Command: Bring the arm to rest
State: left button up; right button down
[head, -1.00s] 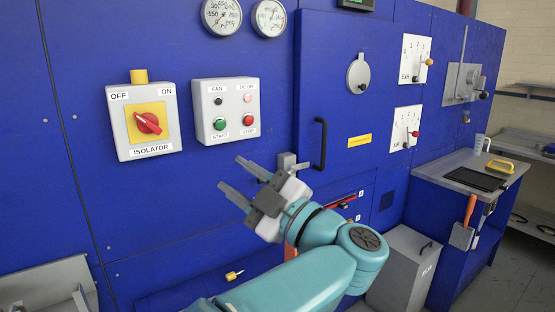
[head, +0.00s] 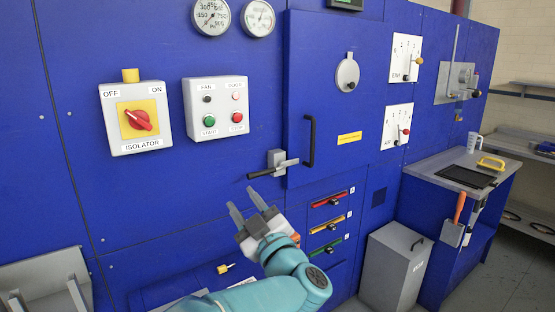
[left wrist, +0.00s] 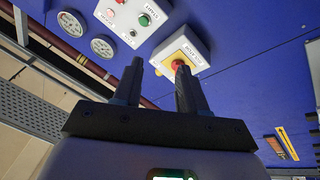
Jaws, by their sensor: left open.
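My left gripper (head: 246,206) is open and empty in the head view, in front of the blue panel. It is below the door latch (head: 273,165) and left of the drawer handles, apart from both. The teal arm comes up from the bottom of the picture. In the left wrist view the two dark fingers (left wrist: 155,85) stand apart with nothing between them. The isolator box (left wrist: 182,52) and the start and stop box (left wrist: 130,18) lie beyond them. My right gripper is not in view.
The isolator (head: 136,119) and the fan and door button box (head: 216,108) are on the panel at upper left. The closed door (head: 335,60) has a black handle (head: 309,140). A grey bin (head: 396,268) and a bench (head: 473,160) stand to the right.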

pick_arm(q)
jog(key=a+f+m+g+h, duration=0.1)
jog(key=f+m+g+h, duration=0.2)
jog(key=f, duration=0.8)
jog(key=s+a+f+m+h, duration=0.1)
jog(key=f+m+h, duration=0.3)
jog(key=f, duration=0.7)
jog(key=a+f+m+g+h, duration=0.2)
jog(key=f+m+h, duration=0.15)
jog(key=f, duration=0.85)
jog(key=s+a+f+g+h, duration=0.1)
jog(key=s+f+g+h, duration=0.3)
jog(key=s+f, duration=0.85)
jog(key=s+f+g, duration=0.3)
jog(key=s+g, duration=0.1)
jog(key=s, duration=0.6)
jog(key=s+f+g+h, duration=0.1)
jog(key=s+f+g, duration=0.2)
jog(key=s, duration=0.8)
jog(key=shift+a+f+m+g, duration=0.3)
jog(key=shift+m+g, duration=0.15)
jog(key=shift+g, duration=0.35)
